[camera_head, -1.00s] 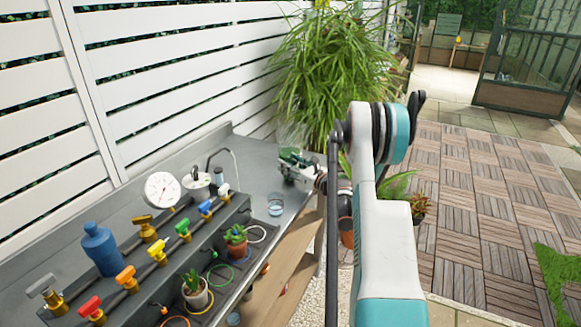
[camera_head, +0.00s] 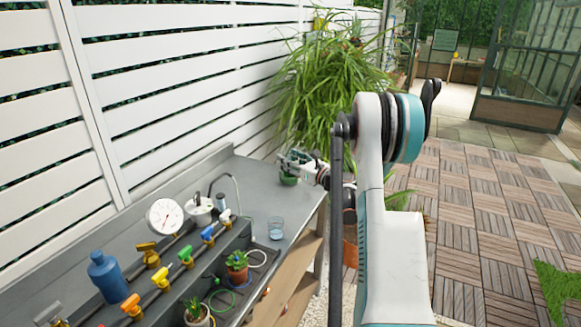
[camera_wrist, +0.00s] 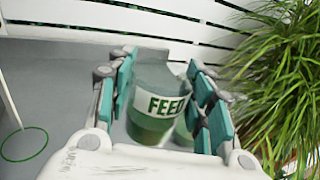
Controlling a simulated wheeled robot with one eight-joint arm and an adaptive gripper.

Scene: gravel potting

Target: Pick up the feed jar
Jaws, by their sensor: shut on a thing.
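The feed jar (camera_wrist: 155,112) is a see-through jar with green contents and a white band reading FEED. In the wrist view it sits between the teal pads of my gripper (camera_wrist: 168,105), which is shut on it. In the head view my gripper (camera_head: 300,163) is at the far end of the grey bench, with the green of the jar (camera_head: 288,180) showing just below it. I cannot tell whether a gap separates the jar from the bench top. A second green shape (camera_wrist: 184,132) shows just right of the jar, partly hidden by the right finger.
The bench (camera_head: 255,185) holds a glass of water (camera_head: 276,228), a dial gauge (camera_head: 164,217), a blue bottle (camera_head: 107,277), coloured valves and potted plants. A slatted white fence (camera_head: 200,75) runs behind. A large grassy plant (camera_head: 330,95) stands beyond the bench end.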

